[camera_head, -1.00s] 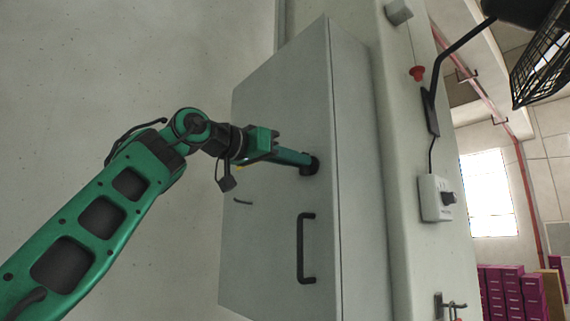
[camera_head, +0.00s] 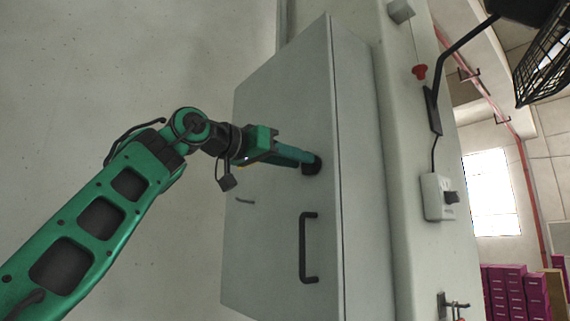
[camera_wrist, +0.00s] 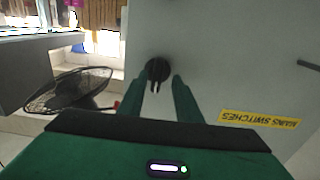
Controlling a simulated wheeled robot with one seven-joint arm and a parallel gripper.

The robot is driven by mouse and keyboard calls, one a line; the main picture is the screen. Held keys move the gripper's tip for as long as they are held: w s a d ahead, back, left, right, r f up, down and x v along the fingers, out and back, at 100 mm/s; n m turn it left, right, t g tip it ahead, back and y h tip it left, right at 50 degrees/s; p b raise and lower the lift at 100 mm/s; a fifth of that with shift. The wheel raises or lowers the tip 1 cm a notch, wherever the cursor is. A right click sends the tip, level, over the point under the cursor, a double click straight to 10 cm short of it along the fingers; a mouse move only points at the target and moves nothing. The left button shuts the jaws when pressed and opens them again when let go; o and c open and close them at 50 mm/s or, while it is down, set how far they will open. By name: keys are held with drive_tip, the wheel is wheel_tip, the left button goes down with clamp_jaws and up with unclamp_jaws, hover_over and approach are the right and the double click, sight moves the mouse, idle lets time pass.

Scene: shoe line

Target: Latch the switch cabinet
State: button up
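The switch cabinet (camera_head: 270,110) is a grey box on the wall, its door closed or nearly so; I cannot tell if it is flush. A round black latch knob (camera_head: 312,165) sits on the door near its edge. The knob shows in the wrist view (camera_wrist: 158,68) with a narrow black grip pointing towards me. My gripper (camera_head: 306,163) reaches the knob. In the wrist view its green fingers (camera_wrist: 162,84) stand apart, one on each side of the grip, with gaps visible. In the head view the fingertips partly hide the knob.
A black bar handle (camera_head: 304,248) stands out from the door below the knob. A yellow "MAINS SWITCHES" label (camera_wrist: 260,119) is on the door. A red button (camera_head: 420,72) and a switch box (camera_head: 438,197) are on the wall to the right. A black fan (camera_wrist: 70,90) shows in the wrist view.

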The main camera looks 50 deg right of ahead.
drive_tip(key=v, duration=1)
drive_tip(key=shift+w+a, duration=0.2)
drive_tip(key=shift+w, duration=0.1)
